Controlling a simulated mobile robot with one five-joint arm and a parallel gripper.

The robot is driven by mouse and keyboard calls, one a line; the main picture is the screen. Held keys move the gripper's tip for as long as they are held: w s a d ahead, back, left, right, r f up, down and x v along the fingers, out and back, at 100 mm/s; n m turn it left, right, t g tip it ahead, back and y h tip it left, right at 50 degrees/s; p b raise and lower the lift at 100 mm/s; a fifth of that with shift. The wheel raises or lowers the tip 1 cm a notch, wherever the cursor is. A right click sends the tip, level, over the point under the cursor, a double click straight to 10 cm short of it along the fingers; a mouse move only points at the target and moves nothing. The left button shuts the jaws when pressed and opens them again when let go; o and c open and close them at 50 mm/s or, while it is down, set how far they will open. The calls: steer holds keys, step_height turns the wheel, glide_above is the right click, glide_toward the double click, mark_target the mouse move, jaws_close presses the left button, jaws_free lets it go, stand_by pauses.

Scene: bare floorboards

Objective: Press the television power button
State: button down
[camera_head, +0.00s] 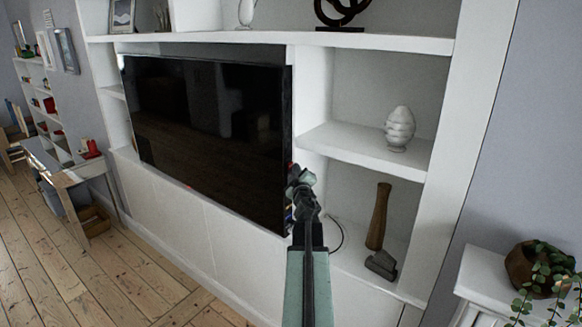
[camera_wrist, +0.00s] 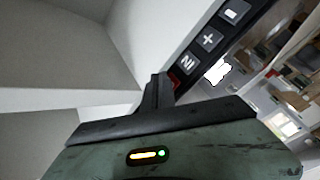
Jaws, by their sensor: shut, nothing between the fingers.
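The black television (camera_head: 205,130) stands in the white wall unit, its dark screen facing the room. In the wrist view its black edge (camera_wrist: 246,25) runs diagonally and carries grey buttons, one with a plus sign (camera_wrist: 208,39) and one with an M-like mark (camera_wrist: 187,62). A small red patch, perhaps the power button (camera_wrist: 174,80), shows just beside my fingertips and is partly hidden by them. My gripper (camera_head: 297,172) is at the television's right edge, shut and empty. In the wrist view my gripper (camera_wrist: 158,80) points at the red patch; I cannot tell whether it touches.
White shelves right of the television hold a white ornament (camera_head: 399,129) and a wooden-handled hammer (camera_head: 379,232). A black cable (camera_head: 338,235) lies near my arm. A plant (camera_head: 545,270) stands on a white table at right.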

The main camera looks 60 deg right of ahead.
steer(key=shift+w, duration=0.4)
stand_by(0.3)
steer(key=shift+s, duration=0.85)
steer(key=shift+s, duration=0.1)
steer(key=s, duration=0.4)
steer(key=shift+s+a, duration=0.15)
steer(key=shift+s, duration=0.25)
stand_by(1.4)
